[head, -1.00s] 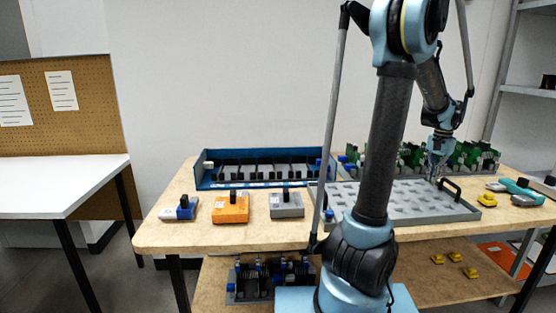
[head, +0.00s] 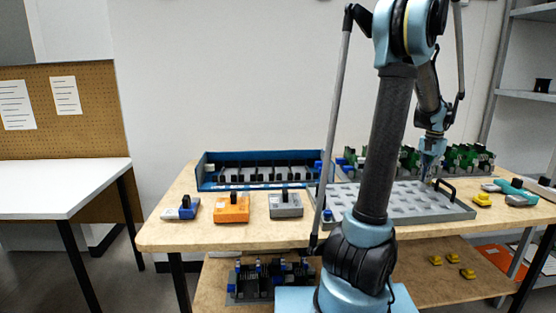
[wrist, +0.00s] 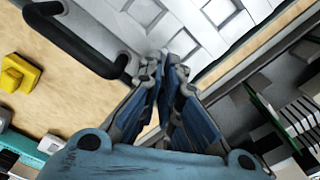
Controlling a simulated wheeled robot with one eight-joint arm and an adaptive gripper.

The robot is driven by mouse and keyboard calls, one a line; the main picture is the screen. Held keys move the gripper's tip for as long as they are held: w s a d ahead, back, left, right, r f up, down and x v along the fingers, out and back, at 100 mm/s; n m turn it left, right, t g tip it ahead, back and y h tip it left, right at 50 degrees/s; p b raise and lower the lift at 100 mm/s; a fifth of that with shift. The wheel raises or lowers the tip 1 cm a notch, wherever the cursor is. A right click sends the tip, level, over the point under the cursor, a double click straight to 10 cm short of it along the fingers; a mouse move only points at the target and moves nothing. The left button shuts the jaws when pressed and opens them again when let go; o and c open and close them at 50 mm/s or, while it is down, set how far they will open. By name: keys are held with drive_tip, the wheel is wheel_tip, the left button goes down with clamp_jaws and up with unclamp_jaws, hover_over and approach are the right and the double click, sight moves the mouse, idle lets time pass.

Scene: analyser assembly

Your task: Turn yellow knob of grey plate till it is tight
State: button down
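My gripper (head: 427,178) points down over the plate's far right part, just left of the handle. In the wrist view, the gripper's fingertips (wrist: 163,58) are together above the plate's far edge, with nothing visible between them. The plate (wrist: 150,15) and handle (wrist: 75,45) also show there. I cannot make out a yellow knob on the plate.
A loose yellow piece (head: 482,200) lies right of the plate, near a teal tool (head: 518,188). Green boards (head: 465,157) stand behind the plate. A blue rack (head: 205,178) and an orange block (head: 232,208) are to the left. Several yellow pieces lie on the lower shelf.

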drive_tip(key=shift+w+a+f, duration=0.1)
drive_tip(key=shift+w+f, duration=0.1)
drive_tip(key=shift+w, duration=0.25)
drive_tip(key=shift+w, duration=0.1)
drive_tip(key=shift+a, duration=0.1)
